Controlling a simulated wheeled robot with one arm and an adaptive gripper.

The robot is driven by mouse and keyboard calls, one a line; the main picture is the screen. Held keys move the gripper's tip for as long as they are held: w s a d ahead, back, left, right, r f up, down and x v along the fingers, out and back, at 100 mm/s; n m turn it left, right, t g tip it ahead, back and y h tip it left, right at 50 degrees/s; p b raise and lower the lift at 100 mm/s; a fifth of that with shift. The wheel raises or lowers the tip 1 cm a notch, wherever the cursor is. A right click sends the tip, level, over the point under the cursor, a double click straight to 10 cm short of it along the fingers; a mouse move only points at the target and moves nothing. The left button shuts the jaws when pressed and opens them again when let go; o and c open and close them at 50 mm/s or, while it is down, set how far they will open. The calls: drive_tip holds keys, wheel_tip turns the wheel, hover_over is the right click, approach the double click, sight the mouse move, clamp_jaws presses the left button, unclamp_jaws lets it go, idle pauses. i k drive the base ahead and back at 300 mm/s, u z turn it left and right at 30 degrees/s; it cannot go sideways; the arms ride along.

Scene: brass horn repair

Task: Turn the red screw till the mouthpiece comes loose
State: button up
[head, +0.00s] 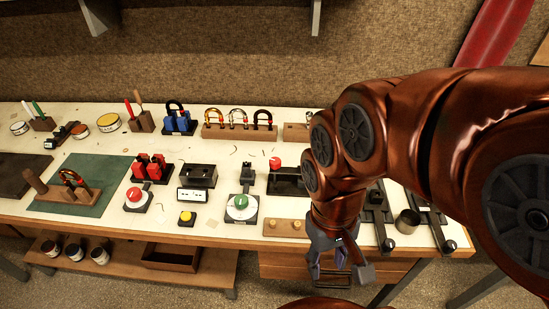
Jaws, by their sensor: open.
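A red knob (275,162) stands on a dark block (288,184) in the middle of the bench; it may be the red screw, but it is too small to tell. My arm covers the bench to the right of this block. No mouthpiece can be made out for certain. My gripper (340,270) points down by the front edge of the bench, below and to the right of the red knob and well apart from it. Its fingers are spread and nothing shows between them.
The white workbench (75,222) holds a red button (138,198), a green button (241,205), a yellow button (186,218) and a wooden block (284,228). Black clamp-like tools and a metal cup (407,221) stand right of my gripper. A lower shelf (120,262) holds jars.

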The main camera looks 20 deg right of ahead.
sight(276, 162)
drive_tip(key=k, duration=1.15)
drive_tip(key=u, duration=0.65)
drive_tip(key=i, duration=0.6)
drive_tip(key=u, duration=0.75)
drive_tip(key=i, duration=0.7)
drive_tip(key=z, duration=0.7)
drive_tip(key=i, duration=0.75)
drive_tip(key=z, duration=0.8)
